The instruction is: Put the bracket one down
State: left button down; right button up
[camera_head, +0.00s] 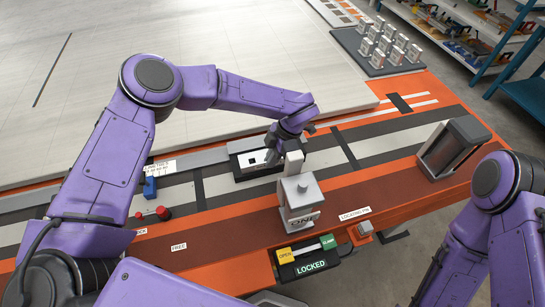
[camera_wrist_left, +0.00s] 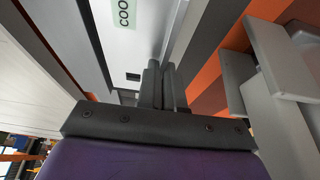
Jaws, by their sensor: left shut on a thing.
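The bracket one (camera_head: 300,205) is a light grey block with a knob on top, a tall upright at its back and a label on its front reading ONE. It stands upright above the brown strip near the front edge. My left gripper (camera_head: 272,158) is just behind and left of its upright, pointing down. In the left wrist view the fingers (camera_wrist_left: 165,85) are close together, with light grey parts of the bracket (camera_wrist_left: 268,60) to their right. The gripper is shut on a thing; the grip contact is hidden. My right gripper is out of view.
A black plate with white marks (camera_head: 252,166) lies under my left gripper. A dark-faced box (camera_head: 452,150) stands at right. A rack of grey brackets (camera_head: 390,48) is at the back. A red button (camera_head: 163,212) is at left.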

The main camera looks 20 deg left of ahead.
pick_arm(q)
jog(key=c, duration=1.3)
grip_release()
jog(key=shift+f, duration=0.1)
jog(key=shift+b+v, duration=1.15)
jog(key=shift+v, duration=5)
